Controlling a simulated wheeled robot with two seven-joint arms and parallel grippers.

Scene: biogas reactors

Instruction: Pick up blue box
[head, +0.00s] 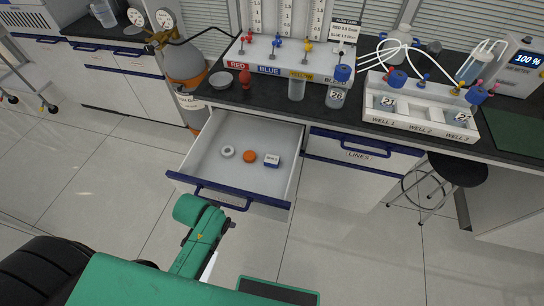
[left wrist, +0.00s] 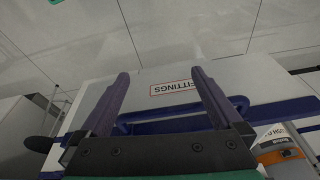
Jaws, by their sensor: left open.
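A small box (head: 272,160), blue with a white labelled face, lies on the floor of an open drawer (head: 215,165), toward its right side. My left arm reaches from below to the front of that drawer in the head view. In the left wrist view my left gripper (left wrist: 163,85) is open, its two dark fingers apart with nothing held. A drawer front with an upside-down "FITTINGS" label (left wrist: 176,88) and a blue handle (left wrist: 175,119) shows between and behind the fingers. The box is not identifiable in the wrist view. My right gripper is not in view.
A white ring (head: 228,151) and an orange round piece (head: 249,156) lie left of the box. The dark counter (head: 262,101) above holds bottles and racks. A gas cylinder (head: 185,65) stands left of the drawer; a stool (head: 458,168) stands right.

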